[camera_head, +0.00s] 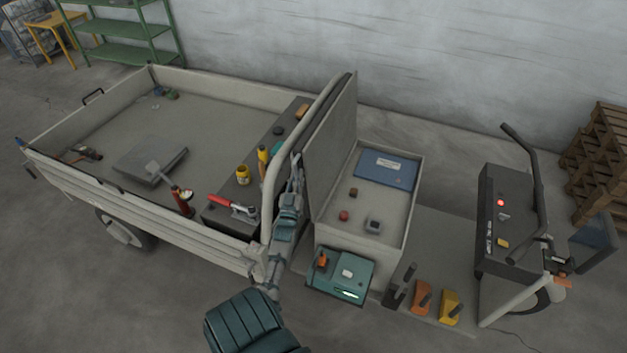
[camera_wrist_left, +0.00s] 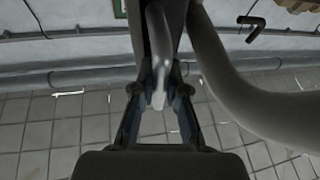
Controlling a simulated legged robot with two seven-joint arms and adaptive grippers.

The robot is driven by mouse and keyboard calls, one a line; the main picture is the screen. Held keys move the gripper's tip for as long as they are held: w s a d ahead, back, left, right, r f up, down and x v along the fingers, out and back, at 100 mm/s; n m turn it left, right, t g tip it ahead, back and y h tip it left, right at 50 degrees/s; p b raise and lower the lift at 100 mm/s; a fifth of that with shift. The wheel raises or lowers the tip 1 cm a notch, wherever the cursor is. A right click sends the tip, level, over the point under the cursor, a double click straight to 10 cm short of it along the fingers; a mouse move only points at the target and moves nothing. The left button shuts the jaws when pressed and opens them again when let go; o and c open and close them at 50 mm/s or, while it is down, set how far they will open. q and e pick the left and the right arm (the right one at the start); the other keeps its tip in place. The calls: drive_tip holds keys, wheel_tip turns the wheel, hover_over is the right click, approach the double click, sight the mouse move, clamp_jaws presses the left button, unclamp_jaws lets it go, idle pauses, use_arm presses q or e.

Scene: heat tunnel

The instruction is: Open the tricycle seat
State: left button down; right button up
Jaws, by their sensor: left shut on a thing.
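The tricycle seat (camera_head: 329,147) stands raised, its lid close to upright along the left side of the pale seat box (camera_head: 411,215). The box is open at the top, and its inside shows. My left gripper (camera_head: 297,160) is behind the lid, between it and the curved grey bar (camera_head: 270,195). In the left wrist view the left gripper (camera_wrist_left: 159,98) is shut on a curved light-grey handle (camera_wrist_left: 157,45). The lid partly hides the fingertips in the head view. My right gripper is not in view.
In the box lie a blue case (camera_head: 388,168) and several small items. A teal box (camera_head: 340,277) stands in front. The cargo bed (camera_head: 205,101) holds tools on the left. The dark steering console (camera_head: 508,220) stands right, past the open footwell floor.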

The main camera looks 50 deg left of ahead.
use_arm(q)
drive_tip(key=shift+s+a+f+n+g+y, duration=0.15)
drive_tip(key=shift+s+a+n, duration=0.25)
drive_tip(key=shift+a, duration=0.2)
drive_tip(key=shift+s+a+r+n+g+y, duration=0.15)
drive_tip(key=shift+s+a+n, duration=0.2)
drive_tip(key=shift+a, duration=0.2)
drive_tip(key=c, duration=1.2)
unclamp_jaws()
drive_tip(key=shift+d+f, duration=0.1)
drive_tip(key=v, duration=1.2)
drive_tip(key=shift+s+d, duration=0.1)
drive_tip(key=shift+d, duration=0.05)
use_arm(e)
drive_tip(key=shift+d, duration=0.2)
use_arm(q)
drive_tip(key=shift+f, duration=0.1)
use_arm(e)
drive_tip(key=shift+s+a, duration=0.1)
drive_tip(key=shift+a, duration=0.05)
